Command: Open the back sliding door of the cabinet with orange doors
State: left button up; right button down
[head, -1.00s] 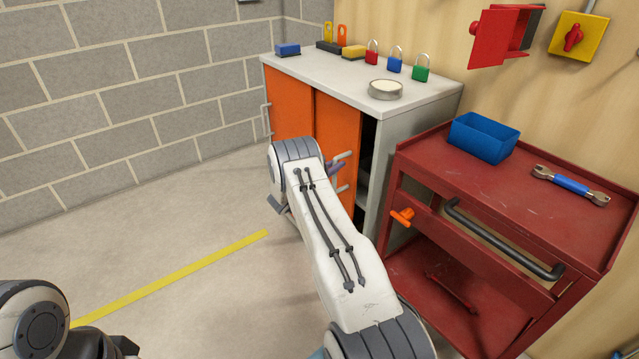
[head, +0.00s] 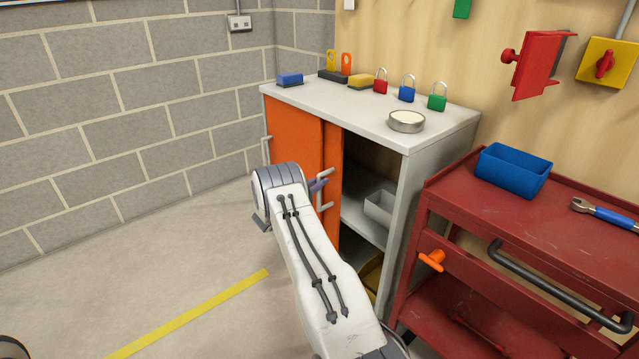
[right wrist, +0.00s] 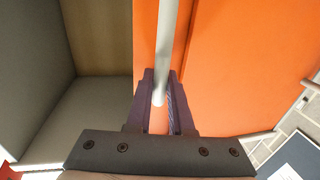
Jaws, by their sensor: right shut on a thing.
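The grey cabinet (head: 400,200) with orange sliding doors stands against the wall in the head view. The left orange door (head: 293,130) covers the left part of the front. The other orange door (head: 334,150) shows as a narrow strip beside it, with the open interior to its right. My right gripper (head: 318,187) is shut on that door's pale bar handle (head: 325,207). In the right wrist view the dark fingers (right wrist: 160,105) close around the handle bar (right wrist: 167,50) in front of the orange panel. My left gripper is out of view.
A grey bin (head: 378,208) sits on a shelf inside the cabinet. Padlocks and a round tin (head: 406,121) stand on the cabinet top. A red cart (head: 450,190) with a blue tray (head: 513,170) stands close at the right. The floor at left is clear.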

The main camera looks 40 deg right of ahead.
jog(key=c, duration=0.8)
grip_release()
jog(key=shift+a, duration=0.15)
jog(key=s+a+p, duration=0.1)
jog(key=a, duration=0.9)
jog(key=shift+a, duration=0.1)
